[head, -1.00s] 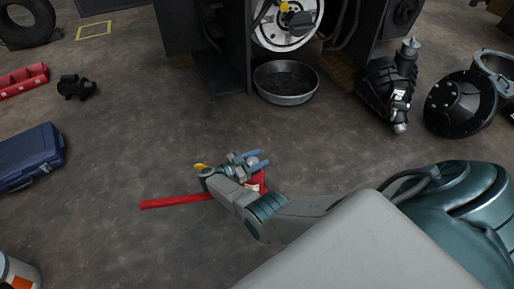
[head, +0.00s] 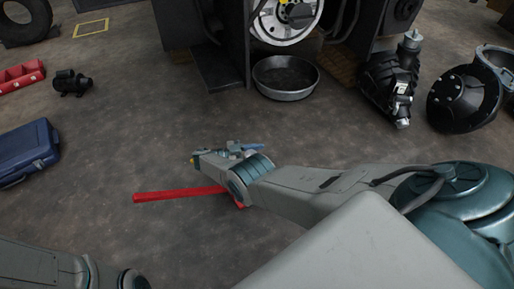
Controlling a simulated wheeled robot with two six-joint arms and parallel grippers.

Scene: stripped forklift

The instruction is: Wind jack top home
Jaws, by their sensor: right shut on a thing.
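The red jack lies low on the floor in the middle of the head view, its long red bar (head: 180,194) reaching out to the left. Most of its body and its top are hidden behind my right wrist. My right gripper (head: 247,148) is over the jack, its blue fingers partly hidden by its own wrist, and is shut on the jack top. Part of my left arm shows at the bottom left corner; its gripper is out of the picture.
A round metal pan (head: 285,78) stands before the stripped forklift (head: 205,72). Dark machine parts (head: 390,82) lie at the right. A blue case (head: 24,152), a small black motor (head: 72,82) and a red tray (head: 20,76) lie at the left. Floor around the jack is clear.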

